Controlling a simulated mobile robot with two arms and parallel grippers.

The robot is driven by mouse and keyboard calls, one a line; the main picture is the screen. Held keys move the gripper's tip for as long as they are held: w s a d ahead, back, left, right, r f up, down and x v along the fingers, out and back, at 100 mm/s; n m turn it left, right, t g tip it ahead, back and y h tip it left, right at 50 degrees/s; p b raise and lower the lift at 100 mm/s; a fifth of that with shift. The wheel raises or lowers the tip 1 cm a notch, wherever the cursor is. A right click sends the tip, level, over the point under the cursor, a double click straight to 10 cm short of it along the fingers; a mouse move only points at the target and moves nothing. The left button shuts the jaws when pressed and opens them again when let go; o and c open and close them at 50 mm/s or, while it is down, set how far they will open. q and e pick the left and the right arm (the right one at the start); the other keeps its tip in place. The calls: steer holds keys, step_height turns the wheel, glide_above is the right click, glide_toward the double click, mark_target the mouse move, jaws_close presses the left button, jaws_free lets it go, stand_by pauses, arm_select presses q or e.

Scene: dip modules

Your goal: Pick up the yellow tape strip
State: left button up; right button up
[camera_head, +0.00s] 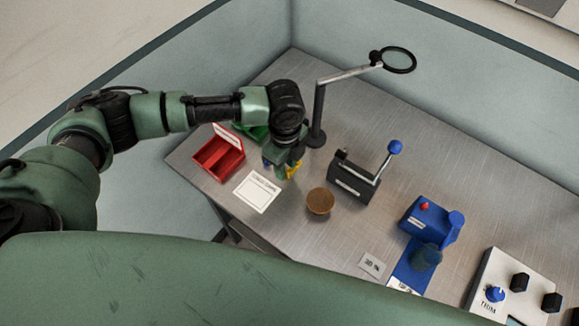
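A small yellow piece (293,170), likely the yellow tape strip, shows at the fingertips of my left gripper (281,168). The gripper points down over the table's left part, between the red bin and the magnifier post. The fingers and the wrist hide part of the yellow piece. I cannot tell whether the fingers are closed on it or only beside it. A small blue patch (267,163) shows at the left of the fingers. My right gripper is not in view.
A red bin (207,173) and a green bin (254,132) stand left of the gripper. A white card (257,191), a round brown piece (320,202), a magnifier post (319,115) and a black lever press (350,180) are close by. Blue devices (430,218) stand right. The back right table is clear.

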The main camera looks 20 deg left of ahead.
arm_select(q)
steer(key=shift+f, duration=1.4)
jaws_close()
steer(key=shift+r, duration=0.15)
